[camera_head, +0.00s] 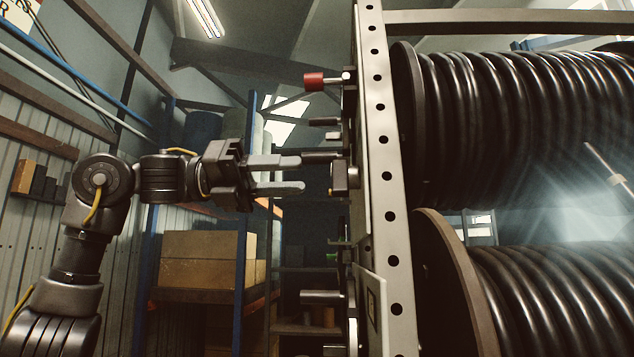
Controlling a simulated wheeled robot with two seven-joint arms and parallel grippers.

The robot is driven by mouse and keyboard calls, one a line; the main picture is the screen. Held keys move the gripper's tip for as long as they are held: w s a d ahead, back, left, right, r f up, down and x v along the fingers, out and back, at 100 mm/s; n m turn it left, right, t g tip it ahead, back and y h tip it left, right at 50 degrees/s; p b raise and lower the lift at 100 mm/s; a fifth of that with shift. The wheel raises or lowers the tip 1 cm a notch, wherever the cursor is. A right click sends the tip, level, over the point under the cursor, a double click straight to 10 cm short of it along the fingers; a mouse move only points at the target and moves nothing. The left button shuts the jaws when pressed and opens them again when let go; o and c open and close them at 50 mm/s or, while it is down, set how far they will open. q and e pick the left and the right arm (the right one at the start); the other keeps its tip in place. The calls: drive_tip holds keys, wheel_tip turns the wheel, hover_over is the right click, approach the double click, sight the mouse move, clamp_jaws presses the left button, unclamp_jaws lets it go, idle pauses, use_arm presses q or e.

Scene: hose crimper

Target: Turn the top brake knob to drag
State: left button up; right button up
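My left gripper (300,174) reaches in from the left, its two grey fingers one above the other with a gap between them. It is open and nothing shows in the gap. Its tips point at the side of the upright reel frame (382,180). A red knob (314,81) on a short stem sticks out from the frame above the gripper. A dark bar (320,157) sticks out right by the upper fingertip; I cannot tell whether they touch. A small block-like fitting (343,178) sits just right of the fingers. No brake or drag marking is readable. My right gripper is out of view.
Two large reels of black hose, upper (500,130) and lower (545,300), fill the right side. More pegs, including a pale one (322,297), and a green part (335,256) stick out lower down. Behind stands a blue-post rack with cardboard boxes (200,245).

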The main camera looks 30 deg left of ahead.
use_arm(q)
drive_tip(key=shift+v, duration=2.05)
